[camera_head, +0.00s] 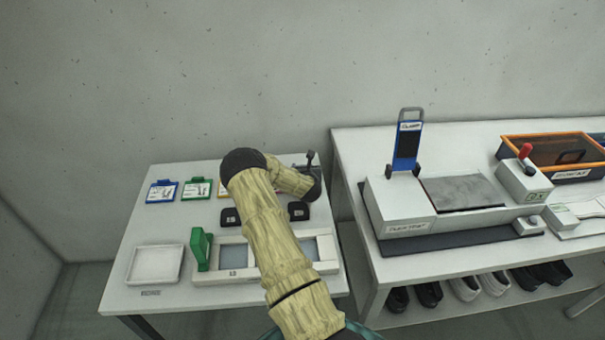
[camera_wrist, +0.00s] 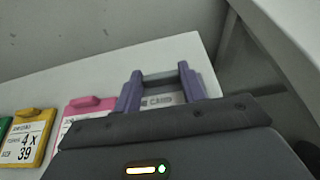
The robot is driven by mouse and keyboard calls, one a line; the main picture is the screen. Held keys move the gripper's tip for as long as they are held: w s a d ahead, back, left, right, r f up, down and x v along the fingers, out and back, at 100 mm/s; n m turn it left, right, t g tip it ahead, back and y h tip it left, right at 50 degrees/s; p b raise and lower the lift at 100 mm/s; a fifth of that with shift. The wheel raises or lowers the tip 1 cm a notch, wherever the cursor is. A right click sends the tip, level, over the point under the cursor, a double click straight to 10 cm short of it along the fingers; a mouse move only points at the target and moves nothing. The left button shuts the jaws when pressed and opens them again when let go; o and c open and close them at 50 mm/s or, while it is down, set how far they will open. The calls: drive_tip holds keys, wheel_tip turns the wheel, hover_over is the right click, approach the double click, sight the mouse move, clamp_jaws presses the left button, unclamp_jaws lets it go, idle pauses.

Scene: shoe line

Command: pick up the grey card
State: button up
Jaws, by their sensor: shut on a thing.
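My gripper (camera_wrist: 160,90) has two purple fingers in the wrist view, shut on the grey card (camera_wrist: 160,77). The rest of the card is hidden behind my gripper body. In the head view my arm reaches over the left table's back right corner, and the card cannot be made out there.
A pink card (camera_wrist: 90,104) and a yellow card (camera_wrist: 28,138) lie left of my gripper in the wrist view. Blue (camera_head: 161,191) and green (camera_head: 196,188) cards lie farther left. A white tray (camera_head: 155,264) and green-handled fixture (camera_head: 202,248) stand in front. The press table (camera_head: 350,150) is close on the right.

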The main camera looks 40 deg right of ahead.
wheel_tip(320, 180, up, 8)
drive_tip(key=shift+b, duration=0.5)
idle(0.5)
